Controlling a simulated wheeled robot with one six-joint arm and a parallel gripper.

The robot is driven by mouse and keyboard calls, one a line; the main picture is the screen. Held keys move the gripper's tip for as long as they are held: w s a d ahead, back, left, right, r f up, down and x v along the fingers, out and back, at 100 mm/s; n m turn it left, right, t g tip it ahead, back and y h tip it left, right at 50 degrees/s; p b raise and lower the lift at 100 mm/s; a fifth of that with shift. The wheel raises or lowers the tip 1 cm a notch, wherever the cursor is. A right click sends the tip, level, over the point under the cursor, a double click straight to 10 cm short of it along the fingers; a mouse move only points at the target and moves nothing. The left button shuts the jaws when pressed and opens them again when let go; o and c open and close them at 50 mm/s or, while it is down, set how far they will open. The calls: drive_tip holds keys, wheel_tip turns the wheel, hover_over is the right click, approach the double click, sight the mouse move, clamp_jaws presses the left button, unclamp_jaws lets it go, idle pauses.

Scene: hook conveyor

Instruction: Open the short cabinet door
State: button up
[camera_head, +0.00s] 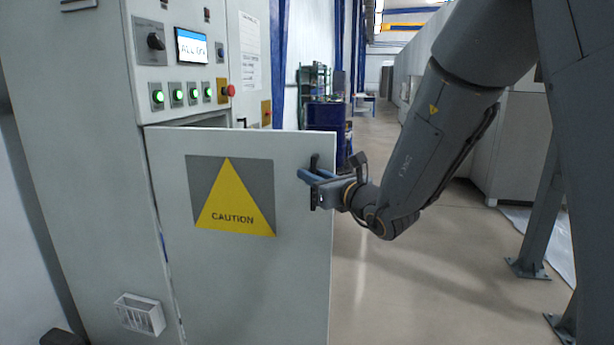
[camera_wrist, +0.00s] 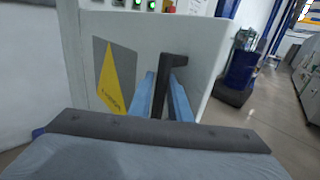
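The short cabinet door (camera_head: 290,270) is a light grey panel with a yellow caution triangle (camera_head: 235,200). It stands swung out from the cabinet, hinged at its left edge, with a gap behind its top edge. It also fills the middle of the wrist view (camera_wrist: 205,60). A black upright handle (camera_head: 314,162) is near its right edge. My gripper (camera_head: 310,176) is at this handle. In the wrist view, its two blue fingers (camera_wrist: 162,95) lie close on either side of the handle (camera_wrist: 174,59) and appear shut on it. The exact contact is hard to see.
The cabinet (camera_head: 80,130) carries a control panel with green lit buttons (camera_head: 177,95) and a red knob (camera_head: 229,91). A small white box (camera_head: 139,314) is low on its front. A blue drum (camera_head: 325,117) stands behind. Floor (camera_head: 410,285) right of the door is clear up to grey posts (camera_head: 538,220).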

drive_tip(key=shift+d+f, duration=0.15)
drive_tip(key=shift+d, duration=0.25)
drive_tip(key=b+v, duration=0.2)
drive_tip(key=v, duration=0.5)
drive_tip(key=shift+s, duration=0.35)
drive_tip(key=shift+a, duration=0.15)
